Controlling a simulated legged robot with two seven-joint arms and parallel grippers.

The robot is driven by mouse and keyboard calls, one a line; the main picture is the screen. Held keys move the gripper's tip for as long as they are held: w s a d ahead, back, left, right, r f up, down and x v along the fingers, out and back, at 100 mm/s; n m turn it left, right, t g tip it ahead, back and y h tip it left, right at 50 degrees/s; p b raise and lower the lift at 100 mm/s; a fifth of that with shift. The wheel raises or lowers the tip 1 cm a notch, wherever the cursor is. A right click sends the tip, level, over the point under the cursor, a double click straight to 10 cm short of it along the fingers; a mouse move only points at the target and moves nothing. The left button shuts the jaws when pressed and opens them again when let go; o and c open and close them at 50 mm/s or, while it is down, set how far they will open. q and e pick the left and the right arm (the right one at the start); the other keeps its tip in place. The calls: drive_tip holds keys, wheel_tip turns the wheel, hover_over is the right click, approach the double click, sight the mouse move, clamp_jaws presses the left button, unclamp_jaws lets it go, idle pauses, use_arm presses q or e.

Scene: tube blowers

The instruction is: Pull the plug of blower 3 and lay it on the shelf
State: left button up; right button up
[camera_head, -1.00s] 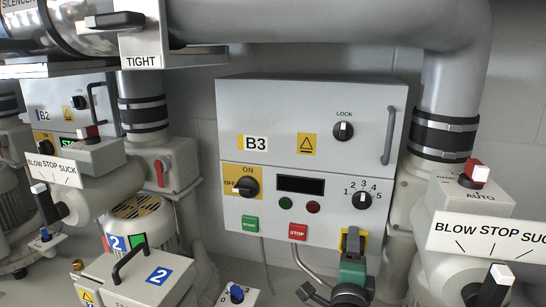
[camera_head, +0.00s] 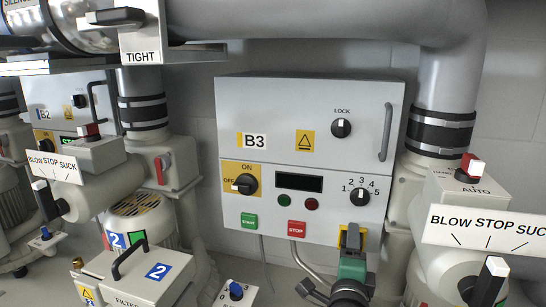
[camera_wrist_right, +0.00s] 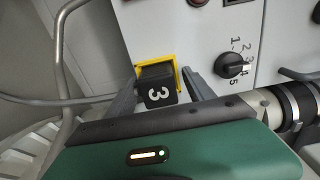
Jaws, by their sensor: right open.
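The plug of blower 3 (camera_wrist_right: 157,92) is a black block marked "3" in the right wrist view. It sits in a yellow-framed socket (camera_wrist_right: 181,78) at the lower right of the B3 cabinet (camera_head: 300,120). My right gripper (camera_wrist_right: 163,88) is open, with one grey finger on each side of the plug; I cannot tell whether they touch it. My left gripper is not in view. I cannot identify the shelf with certainty.
The B3 cabinet has an ON/OFF switch (camera_head: 245,184), a numbered dial (camera_head: 360,197) and start and stop buttons. Blower valve handles (camera_head: 488,280) stand at right. A grey ledge (camera_head: 185,55) is at upper left.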

drive_tip(key=shift+w+d+f, duration=0.1)
clamp_jaws()
drive_tip(key=shift+o, duration=1.2)
unclamp_jaws()
